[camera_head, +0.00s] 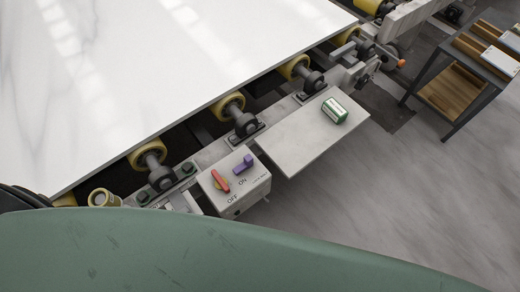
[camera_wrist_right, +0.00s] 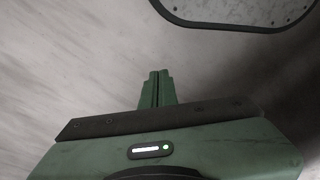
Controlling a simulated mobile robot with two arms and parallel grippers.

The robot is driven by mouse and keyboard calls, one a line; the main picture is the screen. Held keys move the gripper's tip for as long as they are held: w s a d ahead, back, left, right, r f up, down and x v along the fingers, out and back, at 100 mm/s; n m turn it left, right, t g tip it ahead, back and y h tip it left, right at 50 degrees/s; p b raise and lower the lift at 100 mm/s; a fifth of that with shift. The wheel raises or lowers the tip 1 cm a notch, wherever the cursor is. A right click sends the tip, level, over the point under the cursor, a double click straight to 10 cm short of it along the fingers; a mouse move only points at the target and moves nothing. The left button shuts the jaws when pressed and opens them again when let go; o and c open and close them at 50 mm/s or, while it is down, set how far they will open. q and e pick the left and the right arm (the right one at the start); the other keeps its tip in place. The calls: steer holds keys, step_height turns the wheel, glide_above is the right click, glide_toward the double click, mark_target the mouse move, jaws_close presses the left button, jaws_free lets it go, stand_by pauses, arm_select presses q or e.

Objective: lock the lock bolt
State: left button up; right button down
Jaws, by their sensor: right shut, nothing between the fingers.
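A light grey switch box (camera_head: 236,188) stands beside the slab's roller frame in the head view. On its top are a red-orange handle (camera_head: 220,181) near the OFF mark and a purple piece (camera_head: 243,165) near the ON mark. The purple piece may be the lock bolt; I cannot tell for sure. It stands apart from the red handle. My right gripper (camera_wrist_right: 156,88) shows in the right wrist view, its green fingers shut together and empty over blurred floor. It is not seen in the head view. My left gripper is in neither view.
The white stone slab (camera_head: 150,70) lies on yellow rollers (camera_head: 229,104). A grey side shelf (camera_head: 300,138) next to the box carries a green-and-white can-like item (camera_head: 334,111). A dark-framed cart (camera_head: 460,75) stands at the upper right. Open floor (camera_head: 390,200) lies to the right.

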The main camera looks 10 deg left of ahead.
steer(key=w+a+r+n+y, duration=0.1)
steer(key=w+a+r, duration=0.4)
steer(key=w+r, duration=0.25)
steer(key=w+a+r+n+y, duration=0.1)
steer(key=w+a+r+y, duration=0.1)
steer(key=w+a+r, duration=0.45)
steer(key=w+a+r+n+g+y, duration=0.1)
steer(key=w+a+r+n, duration=0.1)
steer(key=r, duration=0.6)
steer(key=w+a+r+n+g+y, duration=0.1)
steer(key=w+a+r+n, duration=0.1)
steer(key=w+a+r, duration=0.2)
steer(key=w+a+r+n+g+y, duration=0.1)
steer(key=w+a+r+n, duration=0.2)
steer(key=w+r, duration=0.4)
step_height(320, 180, up, 6)
steer(key=shift+w+a+f, duration=0.15)
steer(key=shift+w+a, duration=0.2)
steer(key=shift+a, duration=0.1)
steer(key=shift+f+b, duration=0.1)
steer(key=shift+b, duration=0.2)
